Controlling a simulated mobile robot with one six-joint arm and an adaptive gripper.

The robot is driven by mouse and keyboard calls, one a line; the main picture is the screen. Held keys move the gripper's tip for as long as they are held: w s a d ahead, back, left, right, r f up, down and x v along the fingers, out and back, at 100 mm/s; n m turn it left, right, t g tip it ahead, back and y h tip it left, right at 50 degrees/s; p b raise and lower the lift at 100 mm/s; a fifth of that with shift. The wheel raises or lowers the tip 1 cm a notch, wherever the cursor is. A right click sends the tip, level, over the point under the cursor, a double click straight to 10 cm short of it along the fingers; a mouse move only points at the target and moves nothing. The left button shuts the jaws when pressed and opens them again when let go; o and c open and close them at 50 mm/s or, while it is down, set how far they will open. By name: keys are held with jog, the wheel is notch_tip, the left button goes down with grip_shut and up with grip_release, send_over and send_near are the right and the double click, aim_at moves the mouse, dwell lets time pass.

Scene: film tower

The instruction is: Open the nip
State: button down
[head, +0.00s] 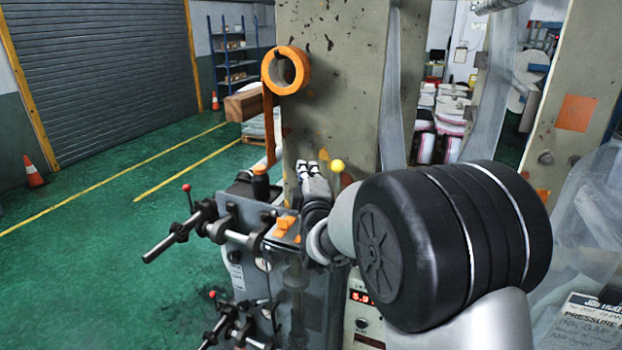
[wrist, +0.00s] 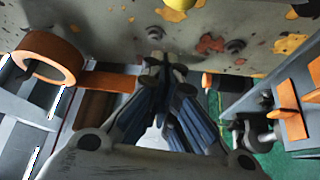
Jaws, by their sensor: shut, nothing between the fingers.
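My gripper (head: 311,172) is shut and empty, its fingers pointing away toward the grey machine frame (head: 330,60). In the wrist view its fingertips (wrist: 158,62) meet in front of the stained frame plate. A yellow ball knob (head: 338,165) shows just right of the fingertips in the head view. Part of it shows at the top edge of the wrist view (wrist: 180,3), apart from the fingers. What the knob is fixed to is hidden. I cannot make out the nip rollers themselves.
A grey machine unit (head: 245,215) with protruding shafts, a red-knobbed lever (head: 187,188) and orange blocks (head: 285,225) stands left of my gripper. An orange ring (head: 286,70) sticks out above. Clear plastic-wrapped material (head: 585,230) is at right. Green floor (head: 100,260) is open at left.

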jog(key=d, duration=0.1)
jog(key=w+d, duration=0.2)
jog(key=shift+w+d+f, duration=0.1)
jog(key=shift+d+f, duration=0.15)
jog(key=shift+d, duration=0.05)
jog(key=shift+w+d+f+b, duration=0.1)
jog(key=shift+b, duration=0.2)
